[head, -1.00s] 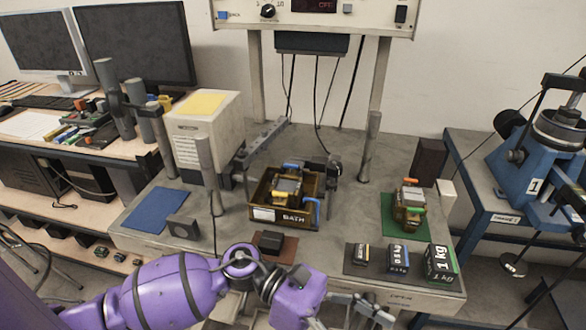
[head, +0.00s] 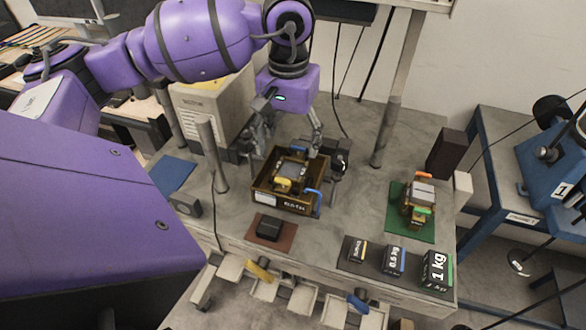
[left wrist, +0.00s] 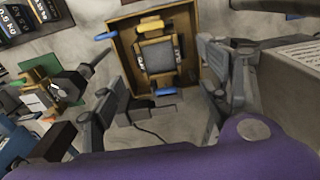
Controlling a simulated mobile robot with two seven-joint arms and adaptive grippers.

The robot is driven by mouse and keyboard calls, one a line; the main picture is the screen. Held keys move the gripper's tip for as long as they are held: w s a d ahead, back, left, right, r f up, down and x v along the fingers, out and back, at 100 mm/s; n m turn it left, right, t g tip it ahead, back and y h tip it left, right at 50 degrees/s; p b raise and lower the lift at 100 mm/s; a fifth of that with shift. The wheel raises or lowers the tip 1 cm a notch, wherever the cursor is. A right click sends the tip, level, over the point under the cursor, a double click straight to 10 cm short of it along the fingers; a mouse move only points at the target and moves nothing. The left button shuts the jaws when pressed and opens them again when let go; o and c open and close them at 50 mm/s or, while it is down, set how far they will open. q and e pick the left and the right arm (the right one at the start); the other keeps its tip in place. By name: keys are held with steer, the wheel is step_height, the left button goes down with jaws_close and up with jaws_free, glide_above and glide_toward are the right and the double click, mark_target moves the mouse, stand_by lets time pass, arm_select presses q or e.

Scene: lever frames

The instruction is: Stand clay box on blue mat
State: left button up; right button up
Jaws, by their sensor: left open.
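The blue mat (head: 172,173) lies bare at the table's left, partly hidden by my arm. No box is plainly clay-coloured; I cannot tell which is the clay box. A small dark box (head: 269,228) sits on a reddish-brown mat (head: 285,241) near the front edge. My left gripper (head: 288,143) is open above the tray's back, fingers apart, holding nothing. My right gripper is out of view.
A grey post (head: 212,155) stands left of the tray. A similar block stands on a green mat (head: 395,222) at right. Several labelled weights, including the 1 kg one (head: 436,268), line the front right. A dark brown block (head: 446,153) stands at the right edge.

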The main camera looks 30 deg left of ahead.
mark_target(290, 171)
arm_select(q)
step_height(290, 171, down, 3)
steer(key=shift+r, duration=0.1)
step_height(290, 171, down, 5)
steer(key=shift+w+f+b, duration=0.1)
steer(key=shift+b, duration=1.15)
steer(key=shift+w+f+b, duration=0.1)
steer(key=shift+f+b, duration=0.4)
steer(key=shift+f, duration=0.3)
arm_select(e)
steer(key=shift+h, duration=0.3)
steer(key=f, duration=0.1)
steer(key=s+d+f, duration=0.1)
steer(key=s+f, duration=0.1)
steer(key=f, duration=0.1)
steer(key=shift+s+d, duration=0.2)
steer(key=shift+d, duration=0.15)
arm_select(q)
steer(key=shift+c, duration=0.3)
steer(key=shift+c, duration=1.4)
steer(key=c, duration=1.1)
steer(key=shift+r, duration=0.85)
steer(key=shift+r+p, duration=1)
steer(key=shift+r, duration=2)
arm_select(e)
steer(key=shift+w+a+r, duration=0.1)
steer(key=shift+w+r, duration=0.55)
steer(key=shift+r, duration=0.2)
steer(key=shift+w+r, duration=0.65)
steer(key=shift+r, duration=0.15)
